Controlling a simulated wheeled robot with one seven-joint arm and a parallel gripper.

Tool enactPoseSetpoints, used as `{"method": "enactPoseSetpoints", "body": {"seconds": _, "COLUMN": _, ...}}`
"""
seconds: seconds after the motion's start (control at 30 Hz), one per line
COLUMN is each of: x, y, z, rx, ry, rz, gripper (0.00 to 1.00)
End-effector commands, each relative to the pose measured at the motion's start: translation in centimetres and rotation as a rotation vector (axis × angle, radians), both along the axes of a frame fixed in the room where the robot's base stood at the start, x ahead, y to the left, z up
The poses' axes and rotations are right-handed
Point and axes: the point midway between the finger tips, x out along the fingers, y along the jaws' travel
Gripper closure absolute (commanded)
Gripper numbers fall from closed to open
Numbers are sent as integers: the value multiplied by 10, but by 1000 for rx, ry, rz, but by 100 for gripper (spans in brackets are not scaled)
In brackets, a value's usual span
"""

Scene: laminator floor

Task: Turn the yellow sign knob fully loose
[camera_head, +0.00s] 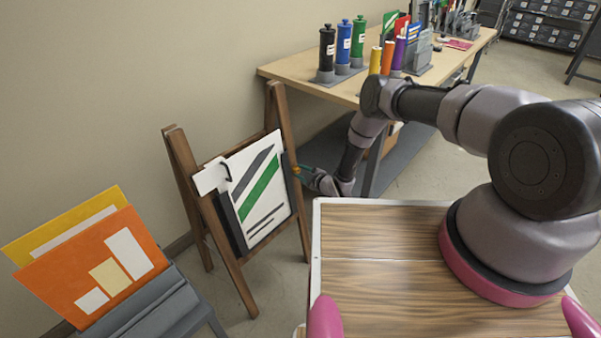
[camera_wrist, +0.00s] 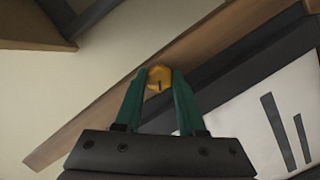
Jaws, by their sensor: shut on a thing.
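The yellow knob (camera_wrist: 159,77) shows in the wrist view, close to the easel's wooden leg (camera_wrist: 110,118). It has a short dark mark on its face. My gripper (camera_wrist: 160,84) has its two green fingers closed on the knob from both sides. In the head view my gripper (camera_head: 303,170) reaches the right side of the easel, and the knob is too small to make out. The sign (camera_head: 257,186), white with green and dark stripes, sits in a dark holder on the wooden easel (camera_head: 207,213). The sign's edge also shows in the wrist view (camera_wrist: 283,108).
A workbench (camera_head: 300,72) with black, blue and green bottles stands behind my arm. A rack (camera_head: 143,308) with orange and yellow boards is at the lower left. The wall is close behind the easel. Some floor is open between easel and rack.

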Motion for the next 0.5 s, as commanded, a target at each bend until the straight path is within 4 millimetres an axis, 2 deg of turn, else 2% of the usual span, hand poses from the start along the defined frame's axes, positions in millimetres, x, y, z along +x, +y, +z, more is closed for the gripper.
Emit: {"method": "enactPoseSetpoints", "body": {"seconds": 0.5, "x": -1, "y": 0, "z": -2, "rx": -256, "ry": -328, "rz": 75, "gripper": 100}}
